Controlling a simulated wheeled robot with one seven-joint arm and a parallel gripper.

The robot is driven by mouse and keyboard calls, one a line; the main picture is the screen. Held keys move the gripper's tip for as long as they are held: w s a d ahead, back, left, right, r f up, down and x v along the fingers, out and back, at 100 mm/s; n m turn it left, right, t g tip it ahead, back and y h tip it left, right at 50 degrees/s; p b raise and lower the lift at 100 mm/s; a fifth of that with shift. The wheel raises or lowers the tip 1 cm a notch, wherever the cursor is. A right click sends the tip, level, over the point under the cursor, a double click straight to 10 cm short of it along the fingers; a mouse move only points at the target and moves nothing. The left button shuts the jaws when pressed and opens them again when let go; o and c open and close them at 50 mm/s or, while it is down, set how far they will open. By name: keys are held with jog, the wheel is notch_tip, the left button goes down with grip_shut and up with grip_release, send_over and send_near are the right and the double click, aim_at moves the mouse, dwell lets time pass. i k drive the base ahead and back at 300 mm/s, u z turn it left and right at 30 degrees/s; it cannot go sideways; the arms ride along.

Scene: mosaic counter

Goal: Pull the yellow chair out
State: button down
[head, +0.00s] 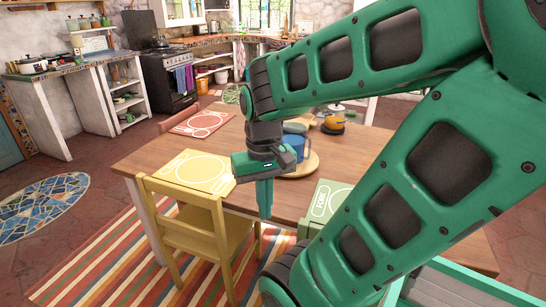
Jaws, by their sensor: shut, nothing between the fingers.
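The yellow chair (184,191) stands at the near left side of the wooden table (142,162), on the striped rug. Its backrest faces me, and its seat (229,240) shows beyond and right of the backrest. A yellow placemat (196,171) lies on the table just behind the chair's backrest. My gripper (265,215) points down, shut and empty, to the right of the chair's backrest. It appears near the table's front edge; whether it touches the chair or table cannot be told. My green arm covers the right half of the view.
A green chair (328,203) stands right of my gripper, partly hidden by my arm. A red placemat (200,123) lies farther back. Striped rug (100,265) is open left of the yellow chair.

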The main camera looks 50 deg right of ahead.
aim_at(202, 230)
jog(key=k, duration=0.8)
jog(key=u, duration=0.8)
jog(key=i, duration=1.9)
jog(key=z, duration=2.75)
